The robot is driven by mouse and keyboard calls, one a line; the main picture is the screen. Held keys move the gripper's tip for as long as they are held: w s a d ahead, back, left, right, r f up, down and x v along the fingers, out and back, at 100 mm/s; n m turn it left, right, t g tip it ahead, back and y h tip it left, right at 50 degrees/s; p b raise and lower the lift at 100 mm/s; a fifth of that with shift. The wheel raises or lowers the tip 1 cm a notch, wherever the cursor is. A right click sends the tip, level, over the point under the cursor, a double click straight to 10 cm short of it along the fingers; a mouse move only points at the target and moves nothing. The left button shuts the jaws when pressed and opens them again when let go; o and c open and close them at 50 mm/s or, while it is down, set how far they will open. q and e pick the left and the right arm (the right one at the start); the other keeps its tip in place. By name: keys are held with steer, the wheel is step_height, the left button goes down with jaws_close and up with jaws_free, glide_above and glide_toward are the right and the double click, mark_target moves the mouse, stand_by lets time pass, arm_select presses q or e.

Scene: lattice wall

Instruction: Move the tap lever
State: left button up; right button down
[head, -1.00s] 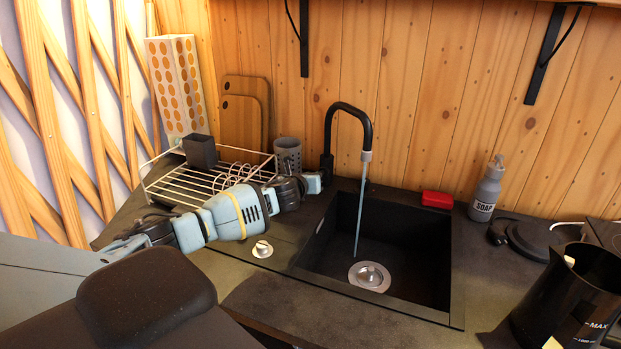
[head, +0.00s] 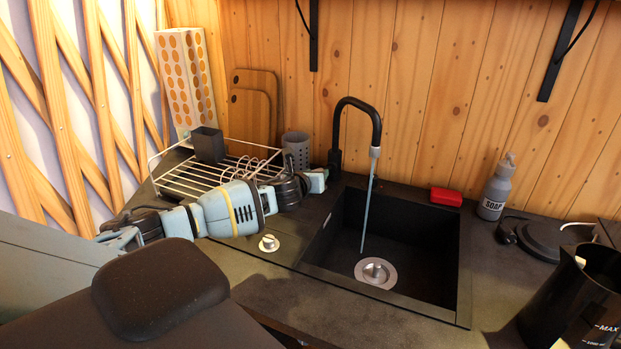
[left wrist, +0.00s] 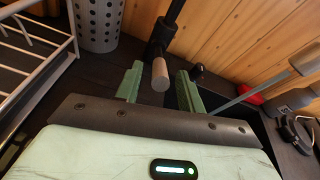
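The black tap (head: 376,122) stands behind the dark sink (head: 430,250), and a stream of water (head: 367,210) runs from its spout to the drain. In the left wrist view the tap lever (left wrist: 160,75) is a short black stem with a pale, wood-coloured round end, pointing towards my gripper. My left gripper (head: 322,178) is beside the tap's base in the head view. In the left wrist view its two green fingers (left wrist: 158,86) are apart, with the lever's end between them in the picture. I cannot tell whether they touch it. My right gripper is not in view.
A wire dish rack (head: 205,178) and a grey perforated cup (head: 296,150) stand close to my left arm. A red sponge (head: 446,196), a soap bottle (head: 496,188) and a black jug (head: 575,305) are on the right. The wooden wall (head: 430,90) is close behind the tap.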

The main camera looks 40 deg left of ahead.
arm_select(q)
steer(key=shift+v, duration=2.25)
